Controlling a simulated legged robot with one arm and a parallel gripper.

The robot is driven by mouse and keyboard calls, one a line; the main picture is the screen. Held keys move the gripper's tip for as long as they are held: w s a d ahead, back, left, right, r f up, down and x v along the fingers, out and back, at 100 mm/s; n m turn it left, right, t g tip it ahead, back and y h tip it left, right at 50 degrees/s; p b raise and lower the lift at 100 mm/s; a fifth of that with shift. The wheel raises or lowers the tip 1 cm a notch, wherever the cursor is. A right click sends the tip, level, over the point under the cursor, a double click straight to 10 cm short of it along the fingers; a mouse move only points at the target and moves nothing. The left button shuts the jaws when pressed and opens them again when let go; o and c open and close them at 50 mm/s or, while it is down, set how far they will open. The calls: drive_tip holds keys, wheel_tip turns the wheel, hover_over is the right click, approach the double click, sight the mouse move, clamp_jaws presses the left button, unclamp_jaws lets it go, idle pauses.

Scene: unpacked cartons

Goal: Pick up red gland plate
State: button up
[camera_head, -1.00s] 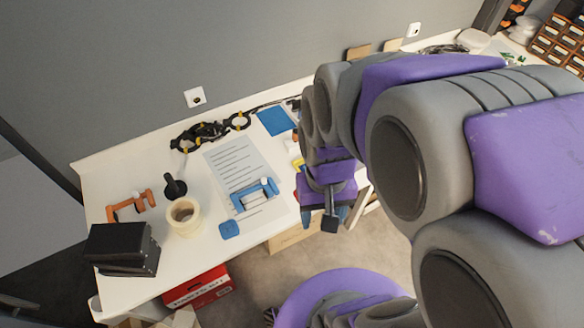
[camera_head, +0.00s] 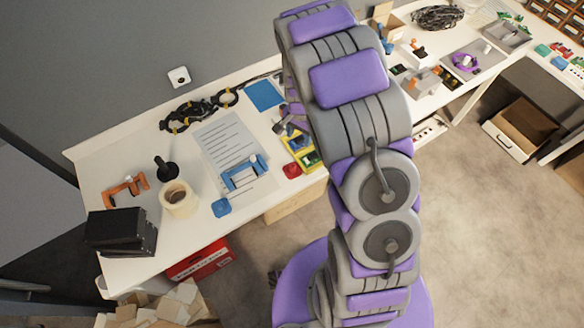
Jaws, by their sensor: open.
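A small red plate (camera_head: 292,170), which looks like the red gland plate, lies on the white table near its front edge, just left of a yellow bin. My gripper (camera_head: 288,127) is partly hidden behind my own arm, over the table and farther back than the red plate. It is open and apart from the red plate. Its fingertips are small and hard to make out.
The yellow bin (camera_head: 303,152) holds small parts. A blue clamp (camera_head: 243,173) lies on a printed sheet (camera_head: 222,140), and a blue plate (camera_head: 221,207) is near the front edge. A tape roll (camera_head: 178,198), orange clamp (camera_head: 124,190) and black box (camera_head: 121,232) stand left.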

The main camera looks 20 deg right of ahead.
drive_tip(key=d+f, duration=0.1)
hover_over(293, 166)
drive_tip(key=d, duration=0.2)
wheel_tip(293, 166, down, 12)
drive_tip(key=a+f, duration=0.1)
drive_tip(key=a, duration=0.1)
drive_tip(key=a+f+b, duration=0.1)
drive_tip(key=a+f, duration=0.1)
drive_tip(key=shift+w+f, duration=0.1)
drive_tip(key=shift+f, duration=0.2)
drive_tip(key=shift+d+f, duration=0.2)
drive_tip(key=shift+f, duration=0.4)
drive_tip(key=shift+d+f, duration=0.2)
drive_tip(key=shift+f, duration=0.4)
drive_tip(key=shift+d+f, duration=0.2)
drive_tip(key=shift+d, duration=1)
drive_tip(key=shift+a, duration=1.1)
drive_tip(key=c, duration=0.6)
drive_tip(key=shift+c, duration=0.8)
drive_tip(key=shift+d, duration=0.6)
clamp_jaws()
drive_tip(key=shift+a, duration=0.1)
